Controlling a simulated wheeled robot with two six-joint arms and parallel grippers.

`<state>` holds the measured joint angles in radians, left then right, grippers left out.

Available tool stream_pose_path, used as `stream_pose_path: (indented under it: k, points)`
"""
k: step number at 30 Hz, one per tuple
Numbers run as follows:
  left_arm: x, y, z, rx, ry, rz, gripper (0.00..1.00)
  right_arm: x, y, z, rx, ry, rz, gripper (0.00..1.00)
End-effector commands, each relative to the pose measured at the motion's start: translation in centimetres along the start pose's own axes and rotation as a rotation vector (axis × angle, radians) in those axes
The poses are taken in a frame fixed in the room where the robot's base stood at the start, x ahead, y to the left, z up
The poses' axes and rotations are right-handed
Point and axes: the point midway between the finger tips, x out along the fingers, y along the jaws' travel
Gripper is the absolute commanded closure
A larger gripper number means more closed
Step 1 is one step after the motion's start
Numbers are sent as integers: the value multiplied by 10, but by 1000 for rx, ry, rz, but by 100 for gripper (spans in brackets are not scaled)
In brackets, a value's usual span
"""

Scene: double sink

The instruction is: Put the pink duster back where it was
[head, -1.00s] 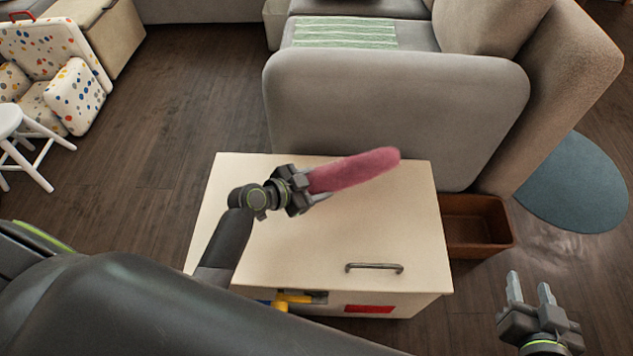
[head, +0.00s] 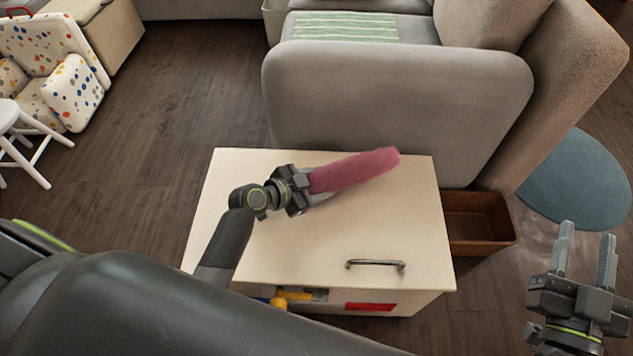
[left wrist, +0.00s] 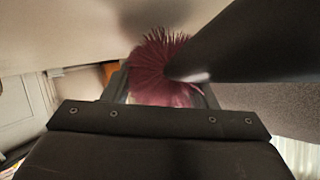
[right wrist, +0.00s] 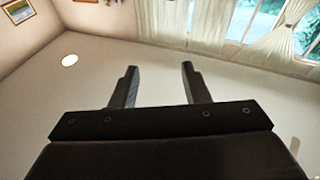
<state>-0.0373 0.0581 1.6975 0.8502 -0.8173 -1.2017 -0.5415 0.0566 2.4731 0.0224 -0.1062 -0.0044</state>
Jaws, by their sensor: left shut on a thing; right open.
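The pink duster (head: 354,170) is a long fuzzy pink head, held over the cream cabinet top and pointing right and slightly away. My left gripper (head: 304,186) is shut on it at its left end. In the left wrist view the duster's bristles (left wrist: 160,62) show between the fingers, with a dark rod-like shape beside them. I cannot tell whether the duster touches the cabinet top. My right gripper (head: 586,252) is open and empty at the lower right; its spread fingers also show in the right wrist view (right wrist: 158,88).
The cream cabinet (head: 300,245) has a metal handle (head: 376,264) near its front edge. A brown open box (head: 480,222) stands on the floor to its right. A grey sofa (head: 395,105) stands behind it. A round blue rug (head: 578,180) lies at right.

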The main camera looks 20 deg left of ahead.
Motion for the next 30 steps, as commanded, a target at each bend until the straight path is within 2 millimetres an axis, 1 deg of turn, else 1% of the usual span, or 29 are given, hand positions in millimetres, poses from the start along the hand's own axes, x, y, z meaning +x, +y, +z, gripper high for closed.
stream_pose_path:
  k: [9,15,21,30]
  points:
    - [4,2,7,-1,1,0,71,-1,-2,-38,-34,221,-3,58]
    - [5,3,10,-1,1,0,71,-5,-5,-57,-53,334,-7,58]
    - [6,3,11,-1,1,0,71,-8,-6,-68,-61,394,-10,58]
    - [6,3,11,0,1,0,71,-8,-6,-70,-64,405,-10,58]
